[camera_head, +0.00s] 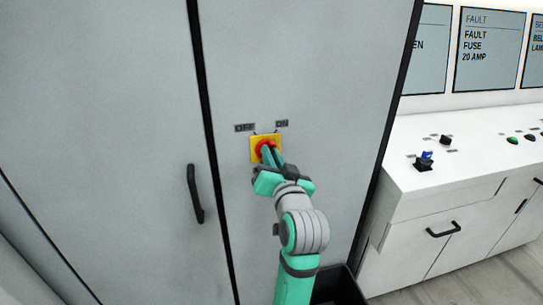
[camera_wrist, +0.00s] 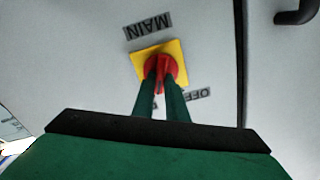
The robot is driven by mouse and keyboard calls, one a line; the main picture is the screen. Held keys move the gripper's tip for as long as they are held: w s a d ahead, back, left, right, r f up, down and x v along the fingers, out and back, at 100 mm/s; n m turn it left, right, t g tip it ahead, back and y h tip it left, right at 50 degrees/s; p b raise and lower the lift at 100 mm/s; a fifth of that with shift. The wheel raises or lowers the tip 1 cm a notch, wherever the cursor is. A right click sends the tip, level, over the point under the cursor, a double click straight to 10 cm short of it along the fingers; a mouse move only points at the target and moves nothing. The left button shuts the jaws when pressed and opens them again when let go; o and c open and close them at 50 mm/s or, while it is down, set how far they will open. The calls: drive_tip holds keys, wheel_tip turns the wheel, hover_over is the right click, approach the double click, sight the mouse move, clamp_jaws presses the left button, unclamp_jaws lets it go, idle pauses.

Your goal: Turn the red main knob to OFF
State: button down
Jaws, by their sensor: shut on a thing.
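The red main knob (camera_head: 265,146) sits on a yellow square plate (camera_head: 255,156) on the grey cabinet door. The OFF label (camera_head: 245,127) is above left of it and the ON label (camera_head: 282,123) above right. My gripper (camera_head: 269,153) reaches up from below, its fingers at the knob. The wrist view looks upside down: the red knob (camera_wrist: 162,64) has its raised grip between my two green fingers, which are shut on it. There the OFF label (camera_wrist: 194,94) is partly covered by a finger. Which label the grip points at is hard to tell.
A black door handle (camera_head: 195,193) is left of the knob, past a dark door seam. A white console (camera_head: 440,170) with buttons and a blue-topped switch (camera_head: 425,160) stands at right. A dark bin (camera_head: 340,285) is on the floor beside my arm.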

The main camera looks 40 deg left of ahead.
drive_tip(key=n, duration=1)
drive_tip(key=shift+s+a+n, duration=0.25)
drive_tip(key=shift+s+n, duration=0.05)
drive_tip(key=shift+n, duration=0.4)
drive_tip(key=c, duration=1.8)
unclamp_jaws()
drive_tip(key=shift+o, duration=0.2)
drive_tip(key=v, duration=1)
drive_tip(key=shift+s+d, duration=0.25)
drive_tip(key=shift+s, duration=0.1)
